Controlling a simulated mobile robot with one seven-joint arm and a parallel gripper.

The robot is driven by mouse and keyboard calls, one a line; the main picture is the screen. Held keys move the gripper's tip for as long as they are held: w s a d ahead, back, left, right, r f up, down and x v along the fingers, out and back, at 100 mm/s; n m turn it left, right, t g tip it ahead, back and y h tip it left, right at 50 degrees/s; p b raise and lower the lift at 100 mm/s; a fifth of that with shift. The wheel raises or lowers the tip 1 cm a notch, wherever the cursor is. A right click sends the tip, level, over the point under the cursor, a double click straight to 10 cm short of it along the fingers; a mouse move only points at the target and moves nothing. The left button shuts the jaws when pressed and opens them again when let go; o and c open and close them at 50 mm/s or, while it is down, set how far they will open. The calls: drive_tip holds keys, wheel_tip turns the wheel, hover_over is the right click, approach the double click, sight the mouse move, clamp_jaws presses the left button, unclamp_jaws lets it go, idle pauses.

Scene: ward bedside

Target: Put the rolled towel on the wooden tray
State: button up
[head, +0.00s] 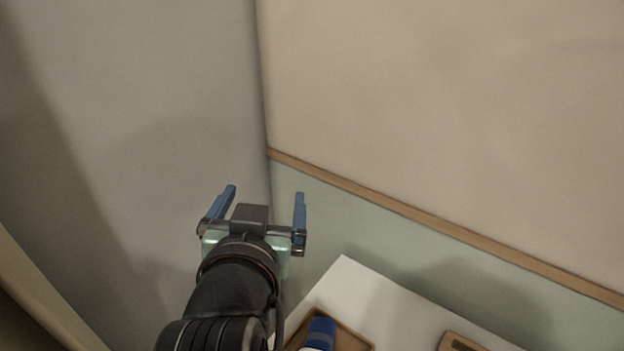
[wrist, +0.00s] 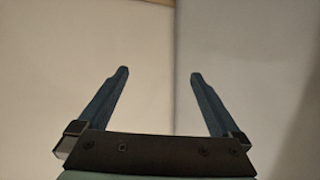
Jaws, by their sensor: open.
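My gripper (head: 265,193) is raised in front of the walls in the head view, its two blue fingers spread apart with nothing between them. The wrist view also shows the gripper (wrist: 160,74) open, with only bare wall beyond it. A wooden tray (head: 358,339) shows partly at the bottom edge of the head view, below and to the right of the gripper. A blue and white object (head: 321,334) lies in it, cut off by the frame; I cannot tell what it is. I cannot make out a rolled towel for certain in either view.
A white tabletop (head: 385,310) bears the tray, its far corner close to the wall. Another wooden object (head: 456,342) with a dark patch is cut off at the bottom edge, right of the tray. A wooden rail (head: 430,219) runs along the right wall.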

drive_tip(key=s+d+r+t, duration=0.2)
drive_tip(key=s+r+t, duration=0.1)
drive_tip(key=r, duration=0.7)
drive_tip(key=s+d+r+t, duration=0.2)
drive_tip(key=s+r+t, duration=0.2)
drive_tip(key=r, duration=0.6)
drive_tip(key=s+d+r+n+t, duration=0.1)
drive_tip(key=s+r+t, duration=0.3)
drive_tip(key=r, duration=0.7)
drive_tip(key=shift+s+d+t, duration=0.15)
drive_tip(key=shift+d+t, duration=0.45)
drive_tip(key=shift+d, duration=0.2)
